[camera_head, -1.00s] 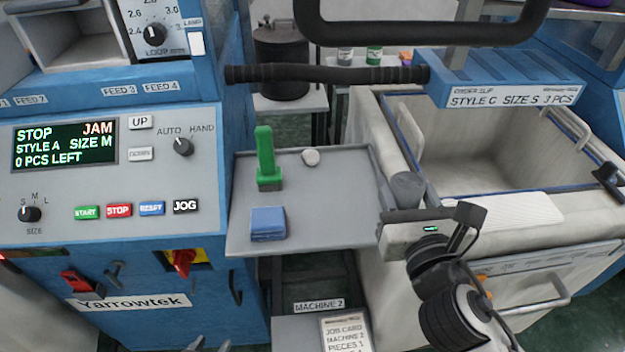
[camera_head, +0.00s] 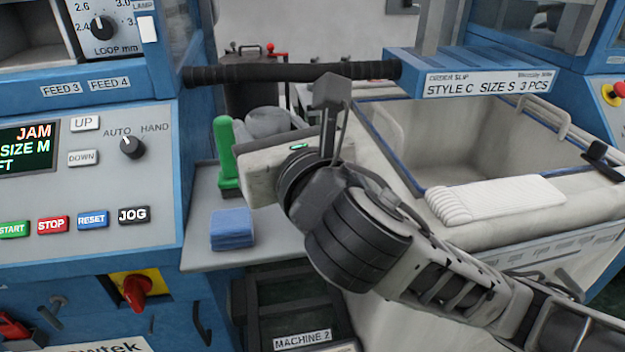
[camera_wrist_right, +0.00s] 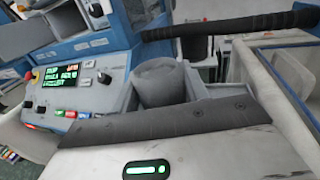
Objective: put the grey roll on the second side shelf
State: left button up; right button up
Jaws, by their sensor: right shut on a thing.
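The grey roll (camera_head: 268,122) is in my right gripper (camera_head: 272,148), over the back part of the grey side shelf (camera_head: 196,232) beside the blue machine. The gripper body hides the fingertips and part of the roll in the head view. In the right wrist view the roll (camera_wrist_right: 158,84) stands just beyond the gripper's dark front edge, between the control panel and the cream bin. I cannot tell whether its underside touches the shelf. My left gripper is not in view.
A green-handled brush (camera_head: 226,155) stands on the shelf left of the gripper. A blue folded cloth (camera_head: 232,229) lies nearer the front. A black padded bar (camera_head: 290,73) crosses behind. A cream bin (camera_head: 480,145) with folded white knitting (camera_head: 500,200) is on the right.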

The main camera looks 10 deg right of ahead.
jog(key=w+d+f+b, duration=0.1)
jog(key=w+d+f, duration=0.2)
jog(key=w+d+f+b, duration=0.1)
jog(key=w+d+f, duration=0.2)
jog(key=f, duration=0.1)
jog(key=shift+w+d+f, duration=0.15)
jog(key=shift+w+f, duration=0.05)
jog(key=shift+w, duration=0.2)
jog(key=shift+w+d+f+b, duration=0.15)
jog(key=shift+f+b, duration=0.2)
jog(key=shift+f, duration=0.65)
jog(key=shift+w+d+f+b, duration=0.15)
jog(key=shift+f+b, duration=0.15)
jog(key=shift+f, duration=0.65)
jog(key=shift+f, duration=0.2)
jog(key=o, duration=1)
jog(key=shift+c, duration=0.2)
